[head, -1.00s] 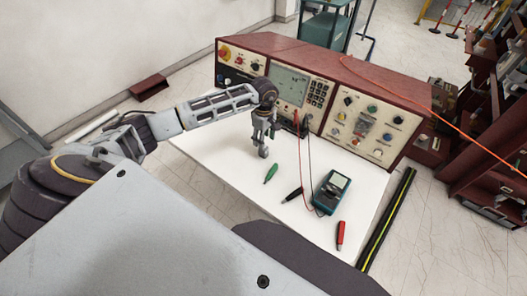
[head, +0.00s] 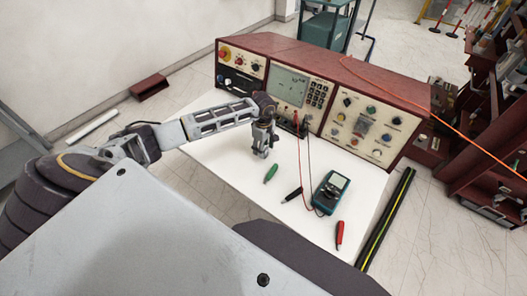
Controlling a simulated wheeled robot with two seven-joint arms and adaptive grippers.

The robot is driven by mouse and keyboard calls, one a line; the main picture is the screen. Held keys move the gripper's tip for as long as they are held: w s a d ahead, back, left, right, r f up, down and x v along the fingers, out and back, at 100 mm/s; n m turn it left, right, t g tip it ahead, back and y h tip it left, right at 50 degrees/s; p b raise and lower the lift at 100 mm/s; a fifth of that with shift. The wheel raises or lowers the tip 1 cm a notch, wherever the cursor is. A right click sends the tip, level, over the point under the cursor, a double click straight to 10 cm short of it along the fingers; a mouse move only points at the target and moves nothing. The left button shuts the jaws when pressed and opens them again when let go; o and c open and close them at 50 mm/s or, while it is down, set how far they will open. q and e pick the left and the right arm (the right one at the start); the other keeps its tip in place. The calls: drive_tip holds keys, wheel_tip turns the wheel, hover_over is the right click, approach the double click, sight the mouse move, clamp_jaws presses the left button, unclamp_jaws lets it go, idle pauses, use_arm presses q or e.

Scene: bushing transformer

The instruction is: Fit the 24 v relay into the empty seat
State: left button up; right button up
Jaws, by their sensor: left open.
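My left gripper (head: 262,154) points down over the white tabletop (head: 215,165), in front of the control console (head: 280,48). It is open, and I see nothing between its fingers. Its fingertips are small in the view, so their height above the table is hard to judge. I cannot make out a 24 v relay in this view. I cannot pick out an empty seat on the console face either; my left wrist and gripper cover part of that area. My right gripper is not in view.
A green-handled item (head: 271,173) lies just in front of the gripper. The table's left part is clear.

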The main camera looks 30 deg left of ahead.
use_arm(q)
drive_tip(key=shift+f, duration=0.35)
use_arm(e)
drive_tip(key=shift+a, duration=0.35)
use_arm(q)
drive_tip(key=shift+c, duration=0.2)
drive_tip(key=c, duration=1.1)
drive_tip(key=shift+r, duration=0.1)
wheel_tip(320, 180, up, 8)
drive_tip(key=shift+r+b, duration=0.25)
drive_tip(key=shift+b, duration=0.2)
drive_tip(key=shift+r, duration=0.7)
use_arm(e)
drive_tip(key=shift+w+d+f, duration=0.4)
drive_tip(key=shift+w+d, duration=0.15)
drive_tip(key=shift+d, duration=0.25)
